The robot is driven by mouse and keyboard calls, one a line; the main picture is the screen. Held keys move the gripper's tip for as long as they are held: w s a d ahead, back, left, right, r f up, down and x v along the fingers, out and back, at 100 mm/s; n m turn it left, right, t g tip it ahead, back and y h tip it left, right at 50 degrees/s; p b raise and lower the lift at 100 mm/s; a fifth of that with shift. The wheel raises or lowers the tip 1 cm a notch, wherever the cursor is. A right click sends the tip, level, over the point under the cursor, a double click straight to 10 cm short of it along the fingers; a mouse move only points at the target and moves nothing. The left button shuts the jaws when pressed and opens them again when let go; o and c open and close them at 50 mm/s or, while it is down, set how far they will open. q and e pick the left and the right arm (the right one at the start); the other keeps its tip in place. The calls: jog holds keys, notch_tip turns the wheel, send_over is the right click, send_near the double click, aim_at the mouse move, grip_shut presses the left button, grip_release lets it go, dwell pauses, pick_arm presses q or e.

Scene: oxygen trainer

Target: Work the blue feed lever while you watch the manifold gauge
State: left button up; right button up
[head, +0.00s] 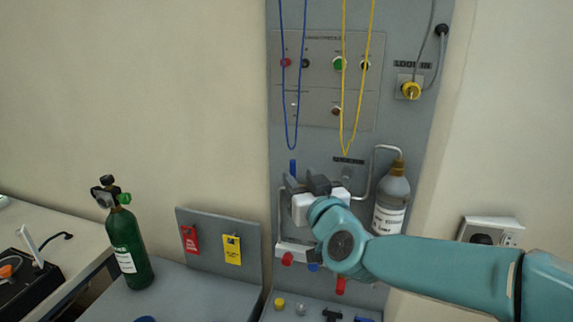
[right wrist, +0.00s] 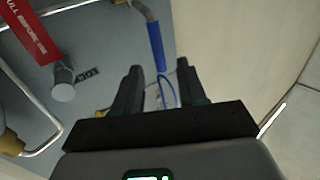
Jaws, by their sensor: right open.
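The blue feed lever (head: 292,168) stands upright on the grey panel, just above my right gripper (head: 306,184). It also shows in the right wrist view (right wrist: 156,47), where it lies in line with the gap between the two dark fingers (right wrist: 160,78). The fingers are apart with nothing gripped; I cannot tell whether either touches the lever. My right gripper and arm cover part of the manifold. I cannot make out the manifold gauge in either view. My left gripper is not in view.
A blue cord (head: 287,120) and a yellow cord (head: 345,130) hang down the panel. A grey bottle (head: 391,190) stands right of my gripper. A green cylinder (head: 130,250) stands at left. A red tag (right wrist: 35,30) and grey knob (right wrist: 63,87) are left of the fingers.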

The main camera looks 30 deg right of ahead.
aim_at(294, 170)
jog(key=p+x, duration=0.1)
jog(key=x, duration=0.6)
jog(key=shift+w+d, duration=0.15)
jog(key=shift+w, duration=0.05)
jog(key=shift+s, duration=0.1)
